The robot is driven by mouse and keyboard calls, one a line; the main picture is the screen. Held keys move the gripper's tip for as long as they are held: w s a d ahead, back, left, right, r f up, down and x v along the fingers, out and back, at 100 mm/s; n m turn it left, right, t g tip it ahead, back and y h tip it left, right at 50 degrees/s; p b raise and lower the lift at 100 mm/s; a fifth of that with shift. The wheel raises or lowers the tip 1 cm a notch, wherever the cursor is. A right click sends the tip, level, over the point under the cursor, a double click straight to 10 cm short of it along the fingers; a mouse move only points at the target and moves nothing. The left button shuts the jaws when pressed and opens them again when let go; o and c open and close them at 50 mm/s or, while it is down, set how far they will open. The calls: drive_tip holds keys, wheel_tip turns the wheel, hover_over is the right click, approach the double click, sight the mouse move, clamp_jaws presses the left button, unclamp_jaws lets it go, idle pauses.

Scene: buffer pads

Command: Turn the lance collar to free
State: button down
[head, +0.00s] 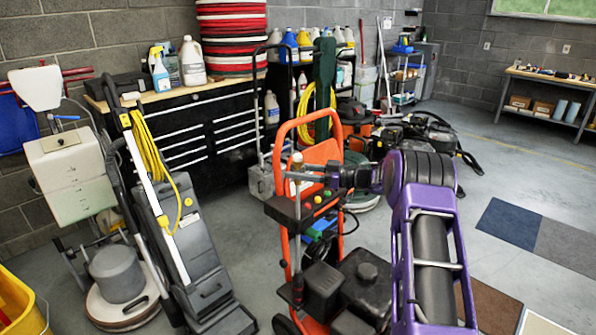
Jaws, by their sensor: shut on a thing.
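The lance (297,225) is a thin grey upright rod at the orange pressure washer (283,140), with a pale cap at its top. My gripper (303,177) reaches in from the right and is shut around the upper part of the lance, just under that cap. What it grips appears to be the lance collar, which is small and mostly hidden by the fingers. I cannot read any mark on the collar or tell its setting.
A black panel with coloured knobs (310,203) sits just below my gripper. Floor machines (190,250) stand close on the left, and a black tool chest (215,135) is behind. Open floor with mats (510,222) lies on the right.

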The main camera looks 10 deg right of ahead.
drive_tip(key=shift+r+n+g+y, duration=0.1)
drive_tip(key=shift+n+g+y, duration=0.4)
drive_tip(key=shift+g, duration=0.4)
drive_tip(key=shift+c, duration=1.5)
unclamp_jaws()
drive_tip(key=v, duration=1.7)
drive_tip(key=shift+d+r, duration=0.15)
drive_tip(key=shift+s, duration=0.1)
